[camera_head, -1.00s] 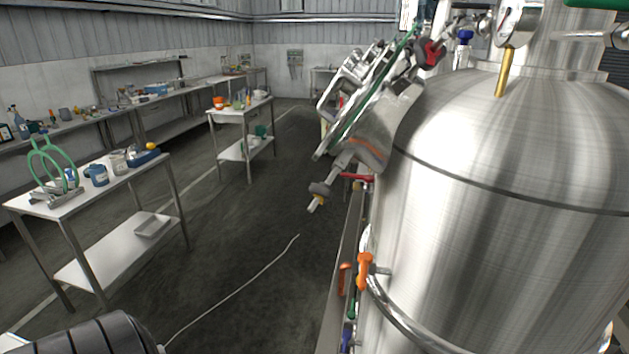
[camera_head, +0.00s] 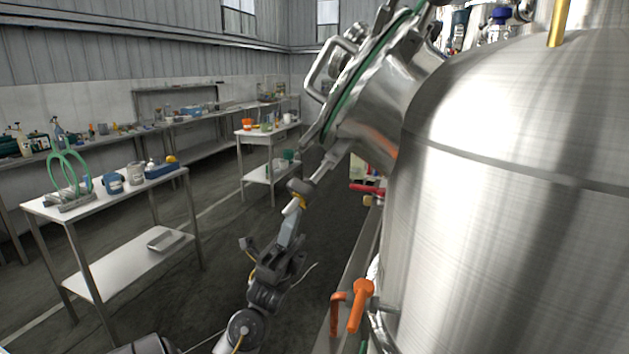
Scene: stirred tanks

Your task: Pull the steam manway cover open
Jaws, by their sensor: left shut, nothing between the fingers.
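The manway cover (camera_head: 342,82) is a round steel lid with a bar handle (camera_head: 322,68) on its outer face. It sits tilted at the mouth of the manway neck (camera_head: 390,105) on the tank's upper left. A green gasket (camera_head: 368,62) shows along its edge; I cannot tell whether there is a gap. A swing bolt (camera_head: 297,187) hangs out from the neck's lower side, clear of the cover. My left gripper (camera_head: 292,222) points up just below the bolt's end, shut and empty; I cannot tell whether it touches the bolt. My right gripper is out of view.
The steel tank (camera_head: 520,200) fills the right side. An orange-handled valve (camera_head: 359,305) sticks out low on it. A table (camera_head: 125,182) with several items stands at left, a smaller table (camera_head: 268,133) further back. Open floor lies between the tables and the tank.

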